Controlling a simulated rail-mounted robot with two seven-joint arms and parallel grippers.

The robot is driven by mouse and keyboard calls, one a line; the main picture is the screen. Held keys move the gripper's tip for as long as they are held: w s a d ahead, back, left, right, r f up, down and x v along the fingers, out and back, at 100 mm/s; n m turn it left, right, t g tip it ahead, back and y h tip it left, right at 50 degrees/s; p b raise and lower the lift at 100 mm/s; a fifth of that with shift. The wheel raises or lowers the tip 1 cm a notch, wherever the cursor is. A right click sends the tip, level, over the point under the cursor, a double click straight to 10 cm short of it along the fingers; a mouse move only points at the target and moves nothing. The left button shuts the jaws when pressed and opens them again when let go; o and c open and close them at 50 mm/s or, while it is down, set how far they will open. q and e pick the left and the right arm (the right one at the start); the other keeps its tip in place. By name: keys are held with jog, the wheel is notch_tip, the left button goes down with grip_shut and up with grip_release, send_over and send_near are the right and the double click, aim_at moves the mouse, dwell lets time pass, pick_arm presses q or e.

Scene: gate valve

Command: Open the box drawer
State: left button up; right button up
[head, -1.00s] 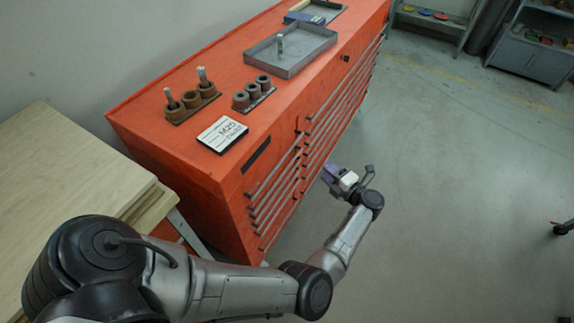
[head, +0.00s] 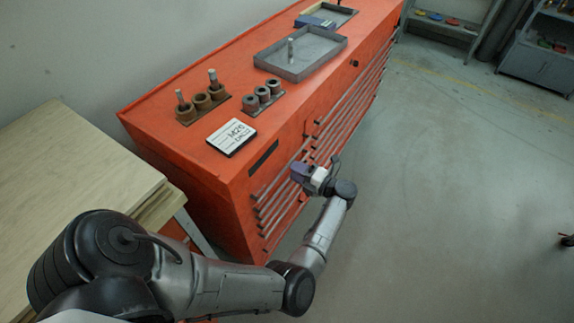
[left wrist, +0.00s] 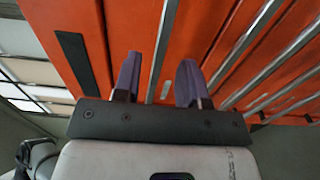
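The orange tool cabinet (head: 222,172) has a stack of drawers with long grey bar handles (head: 277,200) on its front face. My left gripper (head: 302,172) is in front of the upper drawers in the head view. In the left wrist view its two purple fingers (left wrist: 158,82) are spread apart, with a grey drawer handle (left wrist: 163,45) showing between them. I cannot tell whether the fingers reach around that handle; nothing is clamped. More handles (left wrist: 240,45) run to the right. My right gripper is in neither view.
On the cabinet top are a grey tray (head: 300,55), sockets in holders (head: 203,101), more sockets (head: 263,95) and a white label card (head: 231,136). A wooden table (head: 75,175) stands at left.

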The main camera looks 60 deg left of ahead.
aim_at(287, 165)
pick_arm(q)
jog(key=shift+x, duration=2)
grip_shut()
